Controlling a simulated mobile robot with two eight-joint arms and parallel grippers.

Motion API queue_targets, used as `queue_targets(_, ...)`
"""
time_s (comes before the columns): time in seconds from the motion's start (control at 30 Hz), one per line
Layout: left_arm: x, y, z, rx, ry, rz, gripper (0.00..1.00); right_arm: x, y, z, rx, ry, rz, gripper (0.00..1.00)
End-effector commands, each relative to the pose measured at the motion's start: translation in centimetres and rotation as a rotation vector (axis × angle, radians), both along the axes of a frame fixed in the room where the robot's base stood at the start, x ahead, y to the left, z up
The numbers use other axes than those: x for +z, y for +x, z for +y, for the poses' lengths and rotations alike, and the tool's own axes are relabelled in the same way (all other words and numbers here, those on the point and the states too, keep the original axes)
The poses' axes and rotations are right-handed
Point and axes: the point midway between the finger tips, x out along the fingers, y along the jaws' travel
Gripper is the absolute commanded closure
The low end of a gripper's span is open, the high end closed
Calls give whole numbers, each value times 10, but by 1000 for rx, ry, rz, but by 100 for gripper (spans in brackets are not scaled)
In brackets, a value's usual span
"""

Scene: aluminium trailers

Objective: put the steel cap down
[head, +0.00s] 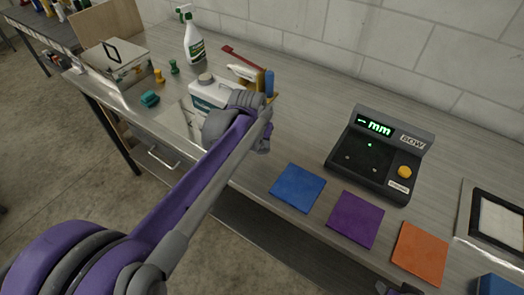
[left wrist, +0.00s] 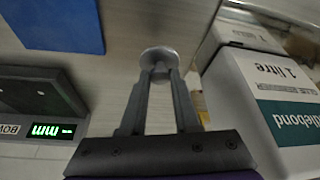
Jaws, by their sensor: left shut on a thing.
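The steel cap (left wrist: 160,60) is a round grey metal piece between the fingertips of my left gripper (left wrist: 160,75) in the left wrist view. The gripper is shut on it, above the grey bench top. In the head view my left wrist (head: 262,138) is beside the white bottle, and I cannot make out the cap there. Whether the cap touches the bench is unclear. A dark part at the bottom edge of the head view (head: 398,289) looks like my right gripper; its jaws are not clear.
The white bottle (head: 208,90) stands close to my left gripper, also in the left wrist view (left wrist: 265,90). Blue (head: 297,187), purple (head: 356,218) and orange (head: 419,252) squares lie along the front. A gauge (head: 372,180) reading "mm" stands behind them. A spray bottle (head: 193,42) stands farther back.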

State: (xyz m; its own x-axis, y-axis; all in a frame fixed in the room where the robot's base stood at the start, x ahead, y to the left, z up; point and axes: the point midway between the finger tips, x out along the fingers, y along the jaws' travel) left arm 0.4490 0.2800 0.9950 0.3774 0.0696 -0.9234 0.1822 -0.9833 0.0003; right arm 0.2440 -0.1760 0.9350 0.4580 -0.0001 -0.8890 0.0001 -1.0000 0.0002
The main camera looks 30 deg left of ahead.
Motion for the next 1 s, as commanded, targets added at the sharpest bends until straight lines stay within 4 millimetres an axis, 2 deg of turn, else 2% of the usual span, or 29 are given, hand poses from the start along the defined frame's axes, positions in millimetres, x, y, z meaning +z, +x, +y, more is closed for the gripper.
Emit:
queue_targets(0.3, -41, 0, 0, -1, 0, 0, 100, -4, -1, 0, 0, 0, 2, 50)
queue_targets(0.77, -50, 0, 0, 0, 0, 0, 100, -8, -2, 0, 0, 0, 5, 50)
queue_targets(0.8, -48, 0, 0, 0, 0, 0, 63, -7, -2, 0, 0, 0, 4, 50)
queue_targets(0.93, -48, 0, 0, 0, 0, 0, 40, -7, -2, 0, 0, 0, 4, 50)
queue_targets(1.0, -48, 0, 0, 0, 0, 0, 40, -7, -2, 0, 0, 0, 4, 50)
